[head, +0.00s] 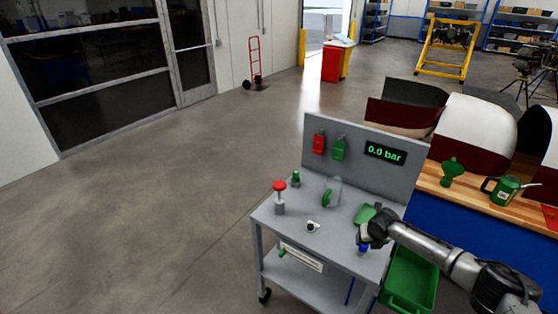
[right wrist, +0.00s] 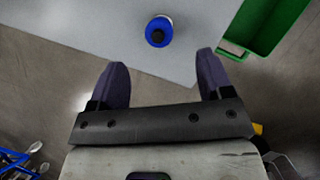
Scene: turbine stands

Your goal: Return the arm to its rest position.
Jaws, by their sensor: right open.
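My right arm reaches in from the right over the grey cart (head: 262,214). Its gripper (head: 362,240) is above the cart's right front part. In the right wrist view the two dark fingers of the gripper (right wrist: 162,72) are spread apart with nothing between them. A small round blue object (right wrist: 159,31) stands on the cart just beyond the fingertips, apart from them. It is partly hidden under the gripper in the head view (head: 363,250). My left gripper does not show.
The cart top holds a red-topped device (head: 280,197), a small round gauge-like part (head: 312,227) and green-handled parts. Its back panel (head: 360,150) rises behind, with a "0.0 bar" display (head: 385,153). A green bin (head: 410,280) hangs at the right. A wooden bench (head: 475,200) stands beyond.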

